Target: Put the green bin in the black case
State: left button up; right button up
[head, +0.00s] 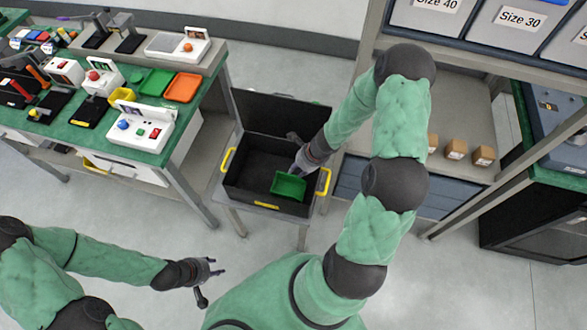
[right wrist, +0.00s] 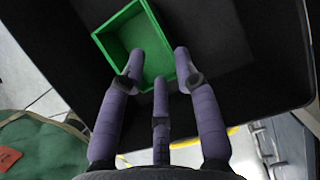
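The black case (head: 240,190) stands open on a low stand, its lid raised at the back and yellow handles on its sides. The green bin (head: 289,186) is inside the case's outline, toward the front right. The right wrist view also shows the green bin (right wrist: 128,35) over the dark case interior (right wrist: 240,60). My right gripper (head: 299,170) reaches into the case. Its fingers (right wrist: 159,66) straddle or touch the bin's near wall; whether they grip it, and whether the bin rests on the case floor, I cannot tell. My left gripper (head: 208,270) is open and empty, over the floor.
A green-topped workbench (head: 150,155) with devices, an orange tray (head: 183,87) and a green tray (head: 157,82) stands left. A shelf rack (head: 505,172) with small brown boxes and large labelled bins stands right. Open floor lies in front of the case.

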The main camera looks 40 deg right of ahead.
jog(key=shift+p+v, duration=1.15)
jog(key=shift+v, duration=0.95)
